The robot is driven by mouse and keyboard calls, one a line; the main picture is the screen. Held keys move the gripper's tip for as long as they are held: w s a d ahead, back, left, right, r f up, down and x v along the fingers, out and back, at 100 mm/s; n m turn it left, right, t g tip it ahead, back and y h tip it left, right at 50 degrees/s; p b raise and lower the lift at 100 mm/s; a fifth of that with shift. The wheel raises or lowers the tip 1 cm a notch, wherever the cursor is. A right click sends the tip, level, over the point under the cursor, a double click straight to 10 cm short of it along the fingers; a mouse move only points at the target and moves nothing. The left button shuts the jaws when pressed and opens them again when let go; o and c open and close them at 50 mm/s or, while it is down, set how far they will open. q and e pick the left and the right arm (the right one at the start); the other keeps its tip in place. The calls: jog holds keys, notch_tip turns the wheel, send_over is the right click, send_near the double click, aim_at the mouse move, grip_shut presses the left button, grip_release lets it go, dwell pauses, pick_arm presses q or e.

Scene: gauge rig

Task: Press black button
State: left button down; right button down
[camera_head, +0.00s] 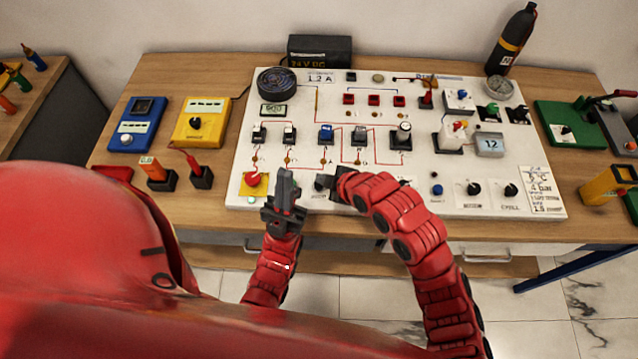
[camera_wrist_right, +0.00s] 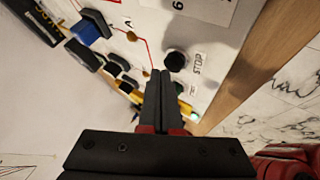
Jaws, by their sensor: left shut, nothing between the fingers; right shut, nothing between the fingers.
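A round black button (camera_wrist_right: 175,61) with a STOP label beside it sits on the white panel (camera_wrist_right: 212,45) in the right wrist view. My right gripper (camera_wrist_right: 162,78) is shut and empty, its fingertips close to the button in the picture. I cannot tell whether they touch it. In the head view, my right gripper (camera_head: 325,184) is low over the front of the panel (camera_head: 400,205) and partly covers that area. My left gripper (camera_head: 285,175) is shut and empty, pointing up in the picture beside a red button on a yellow plate (camera_head: 253,180).
Switches (camera_head: 326,134) and wiring fill the panel's middle. A green button (camera_wrist_right: 181,88) shows by my right fingers. Black knobs (camera_head: 474,188) are at the panel's right front. A blue meter (camera_head: 137,124) and a yellow box (camera_head: 201,122) stand left on the wooden table (camera_head: 190,225).

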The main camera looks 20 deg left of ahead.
jog(key=shift+f+b, duration=0.55)
jog(key=shift+b, duration=0.05)
dwell(0.9)
jog(key=shift+r, duration=0.95)
jog(key=shift+r+p, duration=0.8)
jog(key=shift+r, duration=1.75)
